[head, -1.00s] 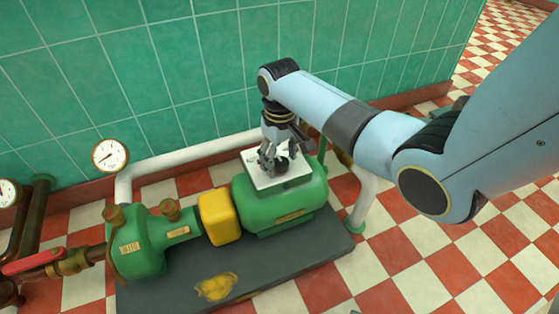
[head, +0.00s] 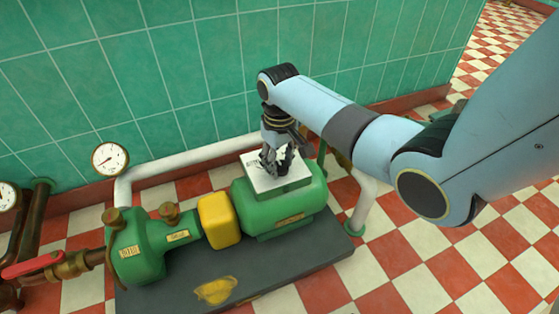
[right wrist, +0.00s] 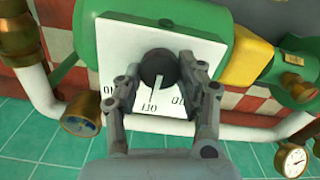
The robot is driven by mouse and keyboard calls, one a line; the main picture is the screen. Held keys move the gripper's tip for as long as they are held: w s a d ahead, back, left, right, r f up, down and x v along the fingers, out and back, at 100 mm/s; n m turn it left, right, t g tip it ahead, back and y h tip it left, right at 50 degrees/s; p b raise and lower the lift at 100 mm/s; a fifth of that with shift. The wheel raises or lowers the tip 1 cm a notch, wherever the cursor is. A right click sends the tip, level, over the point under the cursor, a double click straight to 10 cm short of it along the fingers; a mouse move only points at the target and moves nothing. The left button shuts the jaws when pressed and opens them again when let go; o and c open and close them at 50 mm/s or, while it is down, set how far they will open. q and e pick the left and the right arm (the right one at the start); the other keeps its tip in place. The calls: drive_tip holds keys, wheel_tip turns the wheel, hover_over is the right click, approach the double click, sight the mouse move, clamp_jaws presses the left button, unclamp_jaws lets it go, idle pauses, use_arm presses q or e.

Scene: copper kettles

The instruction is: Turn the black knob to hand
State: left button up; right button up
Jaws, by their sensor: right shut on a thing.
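The black knob (right wrist: 157,66) sits on a white square dial plate (right wrist: 117,37) on top of the green motor housing (head: 258,207). My right gripper (right wrist: 160,70) is shut on the knob, one finger on each side. In the head view, the right gripper (head: 277,160) comes down onto the plate from above and largely hides the knob. A pale pointer line on the knob points toward the lower middle mark, which seems to read OFF. Other marks lie left and right of it, partly hidden by the fingers. My left gripper is not in view.
A yellow coupling guard (head: 219,219) and green pump (head: 140,250) stand left of the motor on a dark base (head: 270,275). A white pipe (head: 190,158) runs behind, along the green tiled wall. A gauge (head: 110,157) and red-handled valve (head: 33,264) are at the left.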

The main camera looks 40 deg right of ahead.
sight(281, 164)
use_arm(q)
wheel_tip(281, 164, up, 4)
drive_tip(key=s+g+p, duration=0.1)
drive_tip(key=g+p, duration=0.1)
use_arm(e)
drive_tip(key=shift+r+m, duration=0.25)
drive_tip(key=shift+m, duration=0.45)
drive_tip(key=m+p, duration=0.3)
drive_tip(key=m, duration=0.1)
drive_tip(key=shift+d+m+p, duration=0.1)
drive_tip(key=shift+m+p, duration=0.2)
drive_tip(key=shift+p, duration=0.05)
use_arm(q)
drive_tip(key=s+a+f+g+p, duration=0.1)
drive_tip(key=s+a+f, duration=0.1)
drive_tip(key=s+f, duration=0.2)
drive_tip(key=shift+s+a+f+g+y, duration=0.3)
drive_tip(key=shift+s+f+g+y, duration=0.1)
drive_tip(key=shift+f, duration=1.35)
use_arm(e)
drive_tip(key=shift+f+m, duration=0.25)
drive_tip(key=shift+m, duration=1.25)
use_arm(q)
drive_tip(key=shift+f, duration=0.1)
use_arm(e)
drive_tip(key=o, duration=1.1)
drive_tip(key=shift+o, duration=0.2)
wheel_tip(281, 164, up, 12)
drive_tip(key=shift+s+f, duration=0.1)
